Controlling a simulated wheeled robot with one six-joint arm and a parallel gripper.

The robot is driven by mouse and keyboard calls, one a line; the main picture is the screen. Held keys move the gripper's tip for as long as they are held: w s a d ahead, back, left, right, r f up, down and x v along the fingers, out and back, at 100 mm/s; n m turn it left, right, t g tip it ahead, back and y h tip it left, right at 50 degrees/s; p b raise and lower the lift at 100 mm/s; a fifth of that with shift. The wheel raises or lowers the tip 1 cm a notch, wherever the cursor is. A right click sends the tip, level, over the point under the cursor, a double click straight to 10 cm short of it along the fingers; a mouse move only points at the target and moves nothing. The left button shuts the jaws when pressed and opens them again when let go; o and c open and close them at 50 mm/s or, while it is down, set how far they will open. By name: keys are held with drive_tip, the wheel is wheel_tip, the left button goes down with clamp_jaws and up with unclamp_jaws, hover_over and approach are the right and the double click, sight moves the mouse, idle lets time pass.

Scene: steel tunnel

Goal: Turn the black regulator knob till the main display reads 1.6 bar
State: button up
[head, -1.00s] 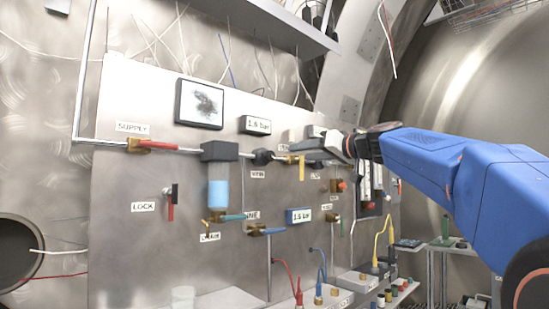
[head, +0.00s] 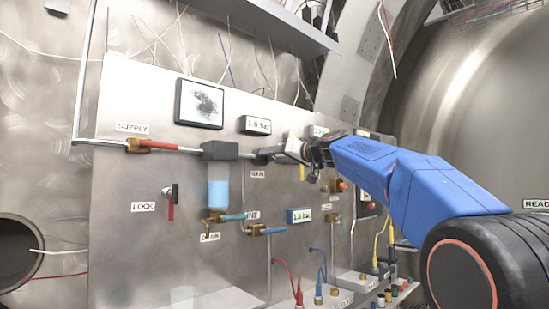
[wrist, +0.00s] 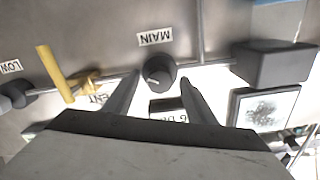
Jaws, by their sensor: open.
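The black regulator knob (wrist: 159,71) is on the steel panel by the MAIN label (wrist: 155,38). In the wrist view it shows between the two fingertips of my gripper (wrist: 160,80). The fingers are open, one on each side; I cannot tell whether they touch it. In the head view my gripper (head: 268,154) is at the panel above the MAIN label (head: 257,174) and mostly hides the knob. The main display (head: 256,125), just above, seems to read 1.6 bar. In the wrist view this display (wrist: 168,108) is partly hidden by my gripper.
Left of the knob are a black-topped blue filter bowl (head: 218,190) and the supply pipe with a red-handled valve (head: 150,146). A yellow lever (wrist: 56,72) sits on the other side. A second small display (head: 299,216) is lower; its digits are unclear.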

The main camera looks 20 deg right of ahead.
drive_tip(key=c, duration=1)
drive_tip(key=shift+c, duration=0.2)
drive_tip(key=shift+m, duration=0.4)
drive_tip(key=o, duration=1)
drive_tip(key=shift+o, duration=0.2)
drive_tip(key=v, duration=1.7)
